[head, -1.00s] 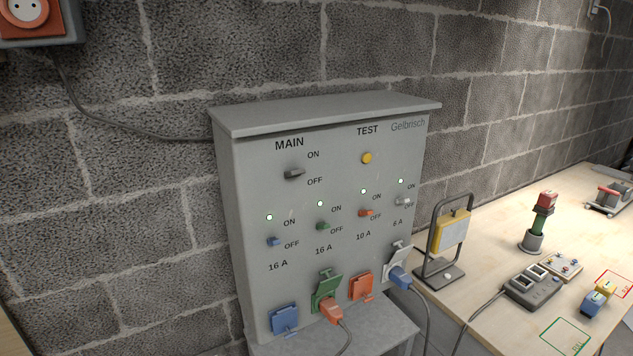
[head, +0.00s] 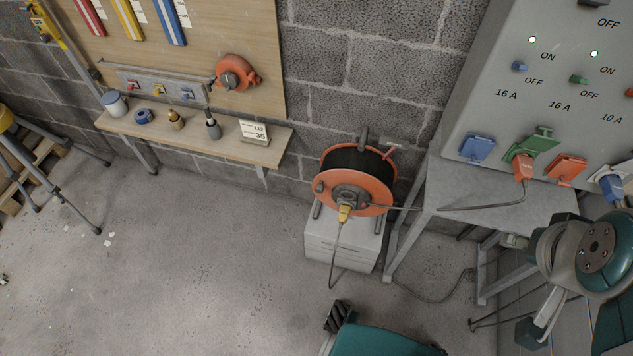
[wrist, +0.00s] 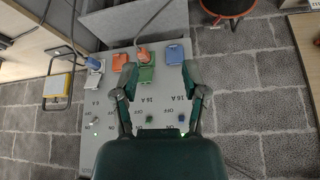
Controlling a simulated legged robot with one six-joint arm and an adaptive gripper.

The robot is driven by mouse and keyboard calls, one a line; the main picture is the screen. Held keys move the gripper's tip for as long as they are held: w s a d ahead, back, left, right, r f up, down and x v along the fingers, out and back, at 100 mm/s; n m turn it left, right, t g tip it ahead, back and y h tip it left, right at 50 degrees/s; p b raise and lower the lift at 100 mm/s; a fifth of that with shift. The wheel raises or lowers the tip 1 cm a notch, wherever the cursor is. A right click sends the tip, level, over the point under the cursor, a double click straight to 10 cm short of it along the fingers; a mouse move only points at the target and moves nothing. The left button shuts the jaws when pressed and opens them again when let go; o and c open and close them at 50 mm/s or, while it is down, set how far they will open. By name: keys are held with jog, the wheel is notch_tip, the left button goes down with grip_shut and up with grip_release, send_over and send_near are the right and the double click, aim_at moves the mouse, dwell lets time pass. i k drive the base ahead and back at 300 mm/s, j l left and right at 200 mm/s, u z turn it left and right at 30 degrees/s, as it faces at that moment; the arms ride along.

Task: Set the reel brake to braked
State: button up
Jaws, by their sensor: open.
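The cable reel (head: 384,190) has orange flanges and a dark wound core, and stands on a light grey cabinet below the wall. A small red-tipped piece (head: 390,145) sticks out at the reel's upper right; I cannot tell whether it is the brake or how it is set. The reel's edge also shows at the top of the wrist view (wrist: 229,6). My gripper (wrist: 160,72) is open and empty in the wrist view, its fingers spread in front of the distribution box, apart from the reel.
The grey distribution box (head: 490,115) with coloured sockets stands right of the reel on a metal stand (head: 450,178). A cable runs between reel and box. A wooden shelf (head: 215,145) with small items is on the left wall. The floor (head: 200,270) in front is largely clear.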

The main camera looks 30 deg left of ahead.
aim_at(393, 149)
jog(key=u, duration=0.9)
jog(key=i+j+z, duration=0.55)
jog(key=i+j, duration=0.05)
jog(key=i, duration=0.05)
